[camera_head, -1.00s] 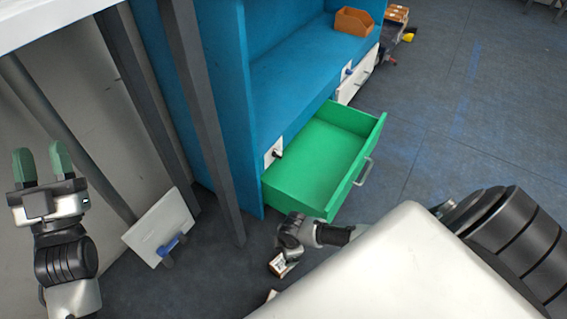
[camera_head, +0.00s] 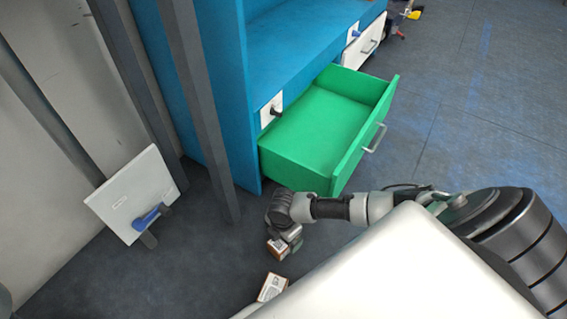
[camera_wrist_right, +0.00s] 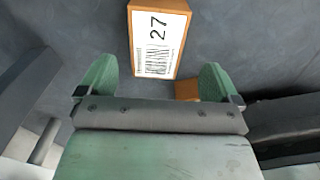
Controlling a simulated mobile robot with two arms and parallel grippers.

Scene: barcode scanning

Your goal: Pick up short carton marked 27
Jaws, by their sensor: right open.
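The carton marked 27 (camera_wrist_right: 158,40) is orange-brown with a white label and barcode. In the right wrist view it lies just beyond and between the green fingertips of my right gripper (camera_wrist_right: 156,78), which is open and empty. In the head view, my right gripper (camera_head: 288,240) is low over the floor by one small carton (camera_head: 277,248). A second small carton (camera_head: 271,287) lies nearer to me. I cannot read either label there, so I cannot tell which is 27. My left gripper is not in view.
A green drawer (camera_head: 315,135) stands open from the blue cabinet (camera_head: 230,110), close beside my right arm. A white board (camera_head: 135,190) with a blue handle leans at left by grey posts. Dark floor (camera_head: 185,265) is clear left of the cartons. Part of another orange-brown object (camera_wrist_right: 187,90) shows behind my right gripper.

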